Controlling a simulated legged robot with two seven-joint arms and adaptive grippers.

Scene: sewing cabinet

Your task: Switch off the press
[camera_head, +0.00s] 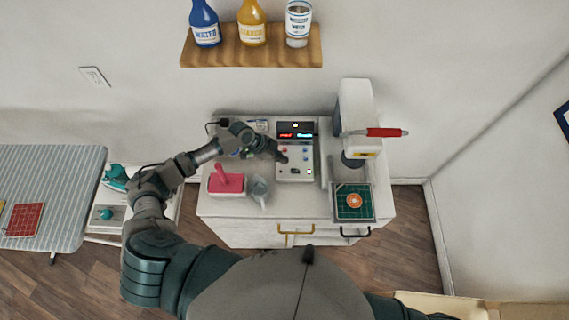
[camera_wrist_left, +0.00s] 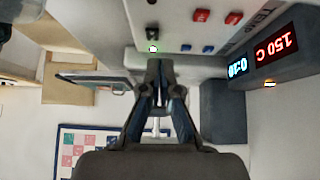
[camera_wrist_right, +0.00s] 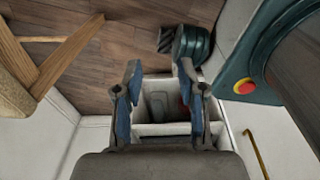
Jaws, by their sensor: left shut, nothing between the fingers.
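The heat press (camera_head: 357,110) stands at the right of the white cabinet, with a red-ended lever and a green gridded pad (camera_head: 341,209) bearing an orange round piece. Its control box (camera_head: 281,174) is left of it, with lit red and blue displays, red and blue buttons and a black switch (camera_head: 295,171). In the left wrist view the display (camera_wrist_left: 275,52) reads 150 C beside a blue readout, and a small green-white light (camera_wrist_left: 153,48) glows. My left gripper (camera_head: 282,158) is shut and empty at the box's left side; contact is unclear. My right gripper (camera_wrist_right: 158,72) is open and empty.
A pink object on a tray (camera_head: 226,190) and a clear jug (camera_head: 259,190) stand left of the box. Bottles sit on a wooden shelf (camera_head: 250,57) above. An ironing board (camera_head: 40,185) is far left. Below my right gripper is an open divided bin (camera_wrist_right: 160,128).

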